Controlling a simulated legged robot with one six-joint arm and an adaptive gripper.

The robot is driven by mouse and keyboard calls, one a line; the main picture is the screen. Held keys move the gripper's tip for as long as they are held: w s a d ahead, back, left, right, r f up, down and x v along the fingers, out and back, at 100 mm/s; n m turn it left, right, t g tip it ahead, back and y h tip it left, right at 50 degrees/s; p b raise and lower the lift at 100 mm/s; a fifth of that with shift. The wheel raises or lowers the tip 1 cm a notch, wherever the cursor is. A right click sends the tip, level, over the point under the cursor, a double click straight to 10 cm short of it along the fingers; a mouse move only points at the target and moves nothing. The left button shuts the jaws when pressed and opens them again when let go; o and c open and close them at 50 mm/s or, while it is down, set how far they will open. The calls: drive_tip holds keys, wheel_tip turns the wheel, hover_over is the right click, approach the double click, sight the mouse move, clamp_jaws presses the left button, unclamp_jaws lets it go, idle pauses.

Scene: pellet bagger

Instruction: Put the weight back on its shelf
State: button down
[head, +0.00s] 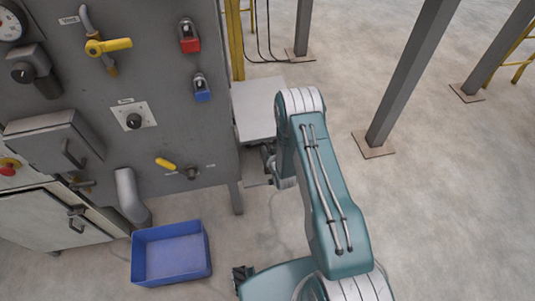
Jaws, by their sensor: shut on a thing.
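The shelf (257,112) looks to be the flat, light grey plate at the right side of the grey machine. No weight shows on its visible top. My gripper (264,165) is low beside the machine's right edge, just below the shelf in the picture. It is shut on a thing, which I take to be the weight. My arm hides most of the gripper, and the weight cannot be made out clearly.
A blue bin (171,254) stands on the floor. A steel post (408,75) rises at right, with open floor around it.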

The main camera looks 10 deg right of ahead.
drive_tip(key=shift+w+f, duration=0.55)
drive_tip(key=shift+f, duration=0.05)
drive_tip(key=shift+w+f, duration=0.15)
drive_tip(key=shift+f, duration=0.75)
drive_tip(key=shift+w+f, duration=0.1)
drive_tip(key=shift+f, duration=0.8)
drive_tip(key=c, duration=0.7)
unclamp_jaws()
drive_tip(key=shift+f, duration=0.15)
drive_tip(key=shift+o, duration=0.2)
drive_tip(key=a+v, duration=0.1)
drive_tip(key=v, duration=1.1)
drive_tip(key=shift+d, duration=0.45)
drive_tip(key=shift+s, duration=0.2)
